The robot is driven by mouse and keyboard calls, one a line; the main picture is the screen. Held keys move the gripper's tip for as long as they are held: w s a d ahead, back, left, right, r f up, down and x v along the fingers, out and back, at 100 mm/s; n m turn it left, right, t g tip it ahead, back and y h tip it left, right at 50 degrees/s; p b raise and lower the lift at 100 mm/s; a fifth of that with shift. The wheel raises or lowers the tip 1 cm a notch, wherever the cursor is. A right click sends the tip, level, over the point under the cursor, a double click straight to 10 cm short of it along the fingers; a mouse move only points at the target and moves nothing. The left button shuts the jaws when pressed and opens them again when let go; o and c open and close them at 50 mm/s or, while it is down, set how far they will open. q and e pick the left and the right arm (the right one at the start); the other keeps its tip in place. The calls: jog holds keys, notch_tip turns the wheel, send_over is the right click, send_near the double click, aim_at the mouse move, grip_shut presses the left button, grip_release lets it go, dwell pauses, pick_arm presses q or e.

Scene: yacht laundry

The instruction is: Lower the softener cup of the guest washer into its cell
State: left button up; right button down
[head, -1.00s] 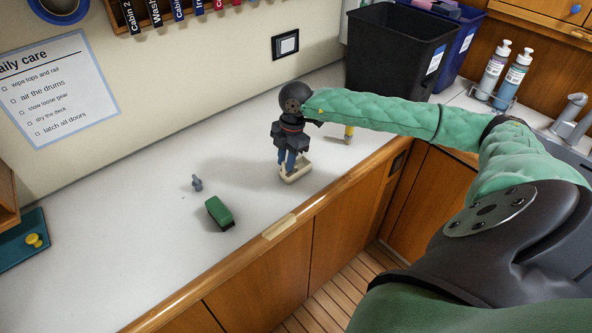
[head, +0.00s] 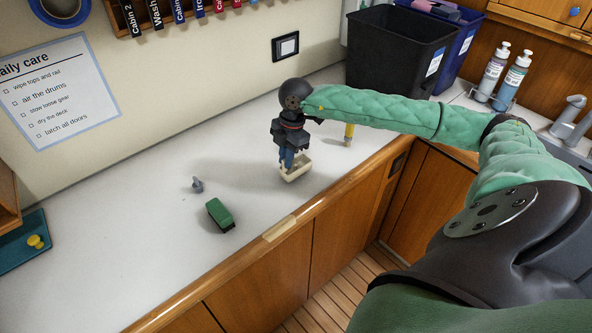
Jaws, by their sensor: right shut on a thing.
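A small cream open-topped container (head: 298,173), which looks like the softener cup, is on or just above the white counter near its front edge. My right gripper (head: 287,160) points down over it, with its blue fingertips close together at the cup's left side. It is shut on the cup, though the fingers hide the exact contact. I cannot tell whether the cup's underside touches the counter. No washer or cell can be made out. My left gripper is not in view.
A green brush-like block (head: 220,214) and a small grey part (head: 197,185) lie on the counter to the left. A yellow cylinder (head: 349,134) stands to the right, below my forearm. A black bin (head: 395,55) stands behind.

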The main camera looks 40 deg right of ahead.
jog(key=shift+r+p, duration=1.15)
jog(key=shift+r, duration=2.5)
